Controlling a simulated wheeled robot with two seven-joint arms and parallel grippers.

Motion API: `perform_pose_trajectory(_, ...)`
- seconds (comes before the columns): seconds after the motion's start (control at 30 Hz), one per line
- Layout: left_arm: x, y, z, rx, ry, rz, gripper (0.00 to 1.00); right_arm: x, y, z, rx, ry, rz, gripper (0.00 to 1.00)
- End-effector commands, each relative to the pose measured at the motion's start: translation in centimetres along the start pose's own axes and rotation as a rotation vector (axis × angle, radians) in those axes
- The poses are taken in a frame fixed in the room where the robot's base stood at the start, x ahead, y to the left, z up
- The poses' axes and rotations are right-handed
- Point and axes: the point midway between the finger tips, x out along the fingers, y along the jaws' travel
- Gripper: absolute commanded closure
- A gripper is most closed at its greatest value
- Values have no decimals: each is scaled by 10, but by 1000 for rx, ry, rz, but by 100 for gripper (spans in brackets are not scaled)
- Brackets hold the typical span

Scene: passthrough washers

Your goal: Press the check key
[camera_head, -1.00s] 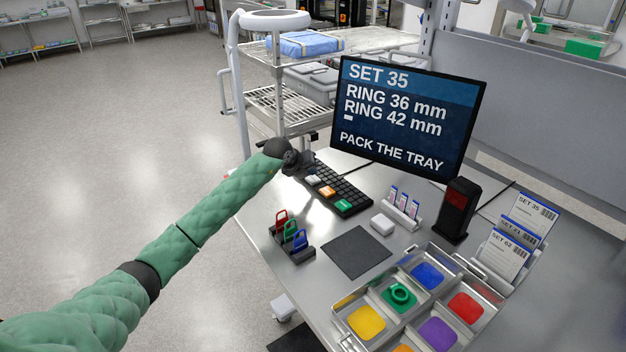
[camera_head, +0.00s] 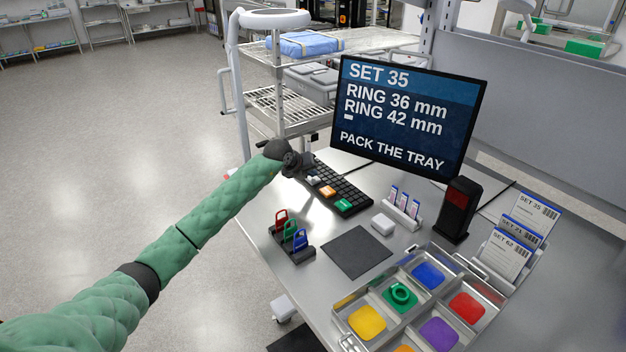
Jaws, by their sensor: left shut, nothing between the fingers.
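A black keyboard (camera_head: 351,194) lies on the steel table below the monitor. It has a white key (camera_head: 314,180), an orange key (camera_head: 328,192) and a green key (camera_head: 344,204) along its near edge; their labels are too small to read. My left gripper (camera_head: 301,168) is shut and empty at the keyboard's far left end, close to the white key. I cannot tell whether it touches a key. The monitor (camera_head: 405,115) reads SET 35, RING 36 mm, RING 42 mm, PACK THE TRAY. My right gripper is not in view.
A rack with red, green and blue tags (camera_head: 291,241), a dark mat (camera_head: 357,251) and a white box (camera_head: 383,225) stand in front of the keyboard. A divided tray (camera_head: 448,252) with coloured pads and a green ring (camera_head: 400,294) is at right. A wire cart (camera_head: 270,95) stands behind.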

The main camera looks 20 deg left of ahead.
Motion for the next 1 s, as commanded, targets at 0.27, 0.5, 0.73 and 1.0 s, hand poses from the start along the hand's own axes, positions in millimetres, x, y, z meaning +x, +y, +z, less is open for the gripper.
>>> perform_pose_trajectory(0.27, 2, 2, -2, 0, 0, 0, 100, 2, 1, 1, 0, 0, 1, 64)
perform_pose_trajectory(0.5, 4, 3, -3, 0, 0, 0, 100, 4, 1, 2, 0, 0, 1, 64)
perform_pose_trajectory(0.73, 6, 4, -4, 0, 0, 0, 100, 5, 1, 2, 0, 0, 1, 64)
perform_pose_trajectory(1.0, 6, 5, -5, 0, 1, 0, 100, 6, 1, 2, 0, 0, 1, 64)
